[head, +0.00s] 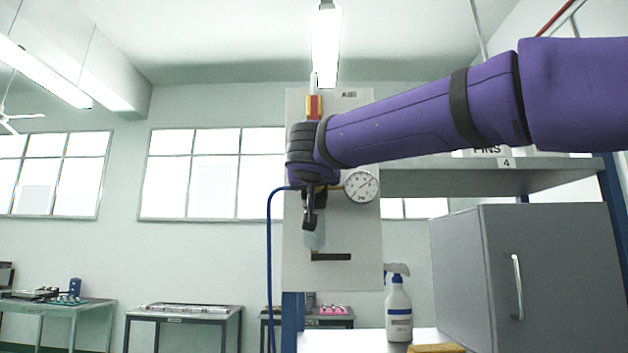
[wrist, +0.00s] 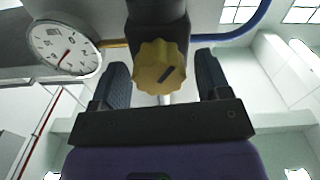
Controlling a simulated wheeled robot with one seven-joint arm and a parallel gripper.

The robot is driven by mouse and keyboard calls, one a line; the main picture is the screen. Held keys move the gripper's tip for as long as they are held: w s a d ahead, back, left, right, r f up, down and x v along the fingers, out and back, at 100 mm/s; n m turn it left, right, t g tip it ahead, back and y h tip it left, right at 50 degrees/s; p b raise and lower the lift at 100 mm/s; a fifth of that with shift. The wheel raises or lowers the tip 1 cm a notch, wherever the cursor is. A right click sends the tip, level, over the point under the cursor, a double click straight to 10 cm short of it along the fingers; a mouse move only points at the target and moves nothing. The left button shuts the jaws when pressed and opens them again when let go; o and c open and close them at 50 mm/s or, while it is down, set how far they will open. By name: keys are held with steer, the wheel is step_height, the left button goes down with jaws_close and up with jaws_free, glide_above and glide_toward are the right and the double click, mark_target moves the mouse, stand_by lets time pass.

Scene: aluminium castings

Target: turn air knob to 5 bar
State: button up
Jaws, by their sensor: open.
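The yellow fluted air knob (wrist: 150,72) with a dark line mark sits under the black regulator body (wrist: 157,12) in the wrist view. My gripper (wrist: 160,66) is open, with one dark finger on each side of the knob. Gaps show between the fingers and the knob, so it is not gripped. The round pressure gauge (wrist: 65,48) is at the upper left there, its red needle visible but its figures too small to read surely. In the head view the gauge (head: 361,187) is right of my wrist, on the pale panel (head: 345,270); my arm hides the knob.
A blue hose (head: 269,250) runs down the panel's left side. A spray bottle (head: 398,309) and a grey cabinet (head: 550,275) stand right of the panel, under a shelf (head: 470,178). Work tables (head: 185,313) stand at the back left.

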steer(key=c, duration=0.9)
steer(key=shift+o, duration=0.2)
steer(key=shift+n, duration=0.4)
steer(key=n, duration=0.5)
steer(key=shift+a+n, duration=0.15)
steer(key=shift+n, duration=0.15)
steer(key=n, duration=0.5)
steer(key=shift+a+n, duration=0.1)
steer(key=shift+n, duration=0.3)
